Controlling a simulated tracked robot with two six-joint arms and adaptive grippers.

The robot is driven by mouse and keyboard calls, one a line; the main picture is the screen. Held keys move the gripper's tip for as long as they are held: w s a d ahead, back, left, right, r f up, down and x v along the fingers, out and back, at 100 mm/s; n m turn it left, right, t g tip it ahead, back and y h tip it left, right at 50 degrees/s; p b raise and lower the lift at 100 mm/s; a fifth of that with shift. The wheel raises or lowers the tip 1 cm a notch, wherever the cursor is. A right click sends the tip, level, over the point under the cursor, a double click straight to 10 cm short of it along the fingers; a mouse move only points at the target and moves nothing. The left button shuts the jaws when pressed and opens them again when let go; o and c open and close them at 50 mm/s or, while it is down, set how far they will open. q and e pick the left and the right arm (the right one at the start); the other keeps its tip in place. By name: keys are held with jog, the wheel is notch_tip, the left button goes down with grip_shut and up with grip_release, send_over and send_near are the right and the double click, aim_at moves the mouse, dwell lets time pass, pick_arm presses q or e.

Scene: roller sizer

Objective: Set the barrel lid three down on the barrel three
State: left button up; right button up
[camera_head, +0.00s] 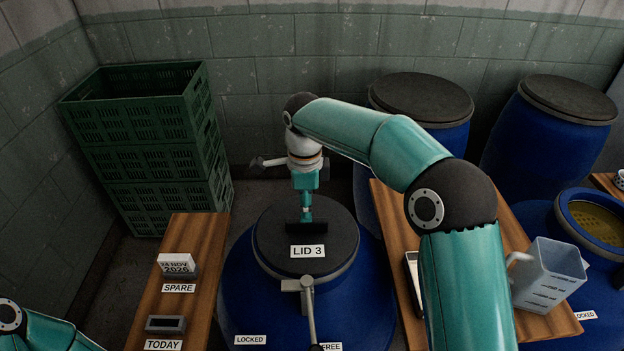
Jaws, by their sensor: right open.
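The barrel lid three (335,238) is a dark round disc with a white "LID 3" label. It lies level on the mouth of a blue barrel (362,300), which I take as barrel three, though no number shows on it. A pale rim shows around the lid's front edge. My right gripper (306,216) points down over the lid's middle, just behind the label. It is open, and its dark lower end looks at or very near the lid; I cannot tell whether they touch. Part of my left arm shows at the bottom left; its gripper is out of view.
A clamp lever (308,300) at the barrel's front points toward the "FREE" label, right of "LOCKED". Wooden benches (205,245) flank the barrel. A clear jug (548,275) stands right. Green crates (150,150) and lidded barrels (545,135) stand behind.

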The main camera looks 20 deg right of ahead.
notch_tip(320, 180, up, 7)
jog(key=shift+r, duration=0.15)
dwell(0.5)
jog(key=shift+d, duration=0.1)
